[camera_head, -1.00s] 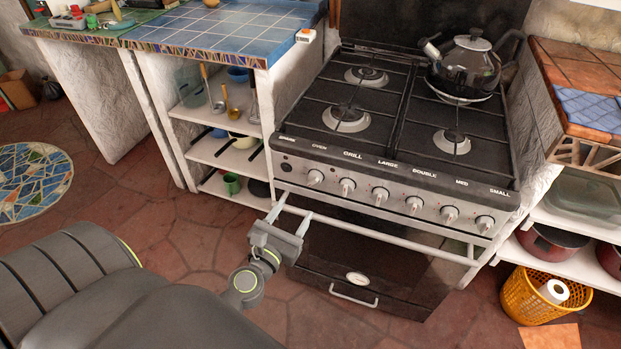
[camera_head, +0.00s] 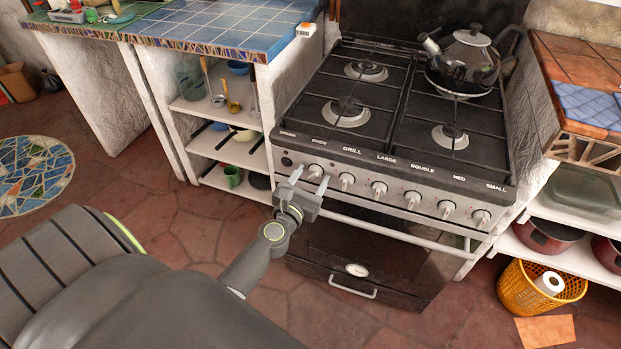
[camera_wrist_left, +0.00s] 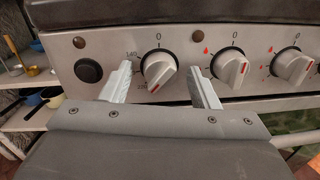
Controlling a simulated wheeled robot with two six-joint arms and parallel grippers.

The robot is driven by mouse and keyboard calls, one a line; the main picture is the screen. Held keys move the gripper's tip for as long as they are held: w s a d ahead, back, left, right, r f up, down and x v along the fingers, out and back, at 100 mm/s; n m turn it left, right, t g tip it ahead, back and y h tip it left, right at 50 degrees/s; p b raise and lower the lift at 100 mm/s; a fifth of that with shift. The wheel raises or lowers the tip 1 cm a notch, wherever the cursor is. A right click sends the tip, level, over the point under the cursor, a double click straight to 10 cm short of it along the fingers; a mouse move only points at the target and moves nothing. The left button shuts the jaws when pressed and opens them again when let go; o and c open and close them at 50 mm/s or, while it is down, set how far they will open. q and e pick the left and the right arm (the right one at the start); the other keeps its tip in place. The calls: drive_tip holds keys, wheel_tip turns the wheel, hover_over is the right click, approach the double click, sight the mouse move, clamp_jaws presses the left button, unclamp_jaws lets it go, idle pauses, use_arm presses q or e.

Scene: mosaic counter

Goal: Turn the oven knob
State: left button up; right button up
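The oven knob (camera_head: 315,171) is the leftmost of a row of light knobs on the stove's front panel, under the OVEN label. In the left wrist view the oven knob (camera_wrist_left: 159,69) has a raised grip tilted to the lower left, with a small red mark near its lower end. My left gripper (camera_head: 311,177) is at the panel, open. In the wrist view its two fingers (camera_wrist_left: 160,75) stand on either side of the knob, with gaps visible between them and it. My right gripper is not in view.
A black button (camera_wrist_left: 88,70) is left of the knob, and another knob (camera_wrist_left: 230,69) is close to the right finger. The oven's front rail (camera_head: 400,232) runs below the panel. A kettle (camera_head: 466,62) stands on the back right burner.

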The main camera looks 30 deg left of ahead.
use_arm(q)
drive_tip(key=c, duration=1)
drive_tip(key=shift+o, duration=0.2)
